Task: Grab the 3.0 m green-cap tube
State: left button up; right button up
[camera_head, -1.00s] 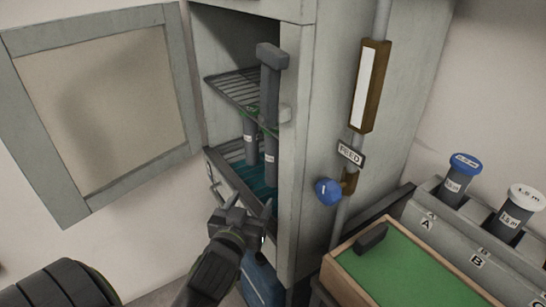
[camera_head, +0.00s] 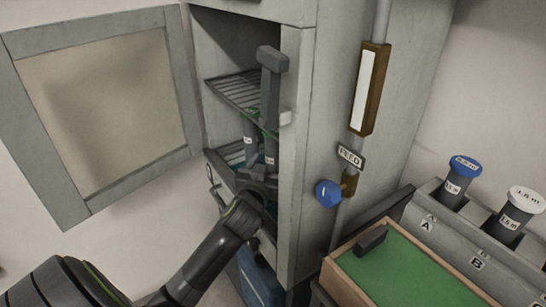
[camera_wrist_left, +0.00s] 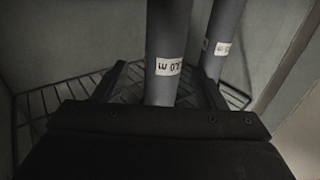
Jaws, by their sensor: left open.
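Two grey tubes with white labels stand upright inside the open cabinet. In the left wrist view the nearer tube (camera_wrist_left: 178,35) has an upside-down label that seems to end in ".0 m"; its first digit is unclear. The other tube (camera_wrist_left: 228,25) is behind and to the right, its label unreadable. Green shows near the tube tops in the head view, partly hidden by the shelf and a dark bar. My left gripper (camera_head: 260,168) is open, low at the tubes. In the wrist view the nearer tube stands between its fingers (camera_wrist_left: 165,80). My right gripper is out of view.
The cabinet door (camera_head: 105,115) is swung open to the left. A wire shelf (camera_head: 240,88) and a dark upright bar (camera_head: 270,95) are above my gripper. At right are a blue knob (camera_head: 327,192), a green-topped tray (camera_head: 415,270) and a rack with blue-cap (camera_head: 465,165) and white-cap (camera_head: 526,198) tubes.

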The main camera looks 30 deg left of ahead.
aim_at(271, 158)
pick_arm(q)
jog(key=x, duration=0.4)
jog(key=shift+w+a, duration=0.2)
jog(key=shift+a, duration=0.05)
jog(key=c, duration=1.1)
jog(key=shift+c, duration=0.9)
jog(key=shift+r, duration=0.1)
